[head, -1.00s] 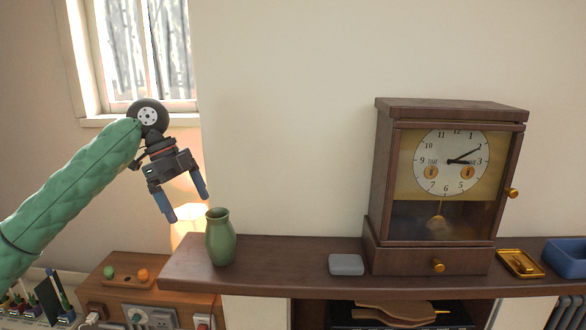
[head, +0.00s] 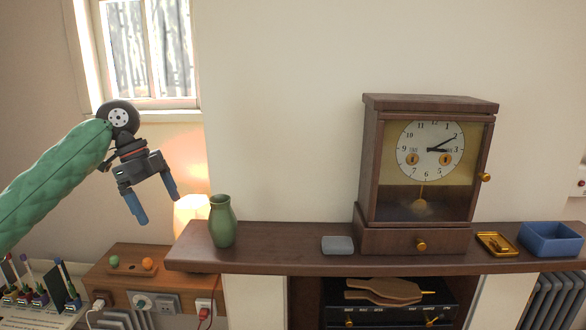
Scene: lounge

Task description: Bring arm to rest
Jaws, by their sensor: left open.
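My left arm comes in from the left in its green padded sleeve. My left gripper (head: 154,205) is open and empty, with its two blue-tipped fingers apart and pointing down. It hangs in the air to the left of the green vase (head: 222,222), not touching it. My right gripper is not in view.
A dark wooden shelf (head: 285,258) bears the vase, a grey block (head: 338,245), a wooden clock (head: 424,172), a brass tray (head: 496,244) and a blue box (head: 551,240). A lower wooden cabinet (head: 178,260) stands below the gripper. The wall above the shelf's left half is bare.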

